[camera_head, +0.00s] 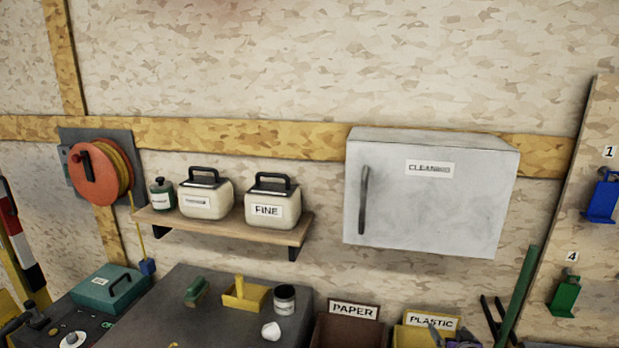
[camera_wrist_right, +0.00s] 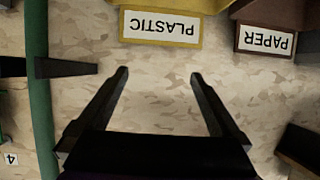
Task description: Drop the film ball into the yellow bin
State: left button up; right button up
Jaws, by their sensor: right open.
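A small pale lump, which looks like the film ball (camera_head: 271,331), lies on the dark worktop (camera_head: 235,322) in the head view, in front of a dark pot. The yellow bin (camera_head: 401,336), labelled PLASTIC, is at the bottom edge, right of the PAPER bin. Grey shapes show at its opening; I cannot tell what they are. My right gripper (camera_head: 491,298) is right of the yellow bin, its black fingers apart. In the right wrist view the gripper (camera_wrist_right: 158,73) is open and empty, with the yellow bin (camera_wrist_right: 200,40) upside down beyond its fingertips. My left gripper is out of view.
The brown PAPER bin (camera_head: 335,333) stands between worktop and yellow bin. A green pole (camera_head: 525,290) leans right of my right gripper. A yellow tray (camera_head: 246,297) and dark pot (camera_head: 284,299) stand on the worktop. A grey cabinet (camera_head: 430,200) juts from the wall above.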

jog(key=v, duration=0.9)
jog(key=shift+s+a, duration=0.1)
jog(key=s+a+r+n+g+y, duration=0.1)
jog(key=s+a+n+g+y, duration=0.15)
jog(key=s+a, duration=0.85)
jog(key=s+a+f+g, duration=0.2)
jog(key=s+a, duration=0.2)
jog(key=s, duration=0.4)
jog(key=s+a+f+g, duration=0.2)
jog(key=s+a+g, duration=0.1)
jog(key=s, duration=0.6)
jog(key=shift+a, duration=0.65)
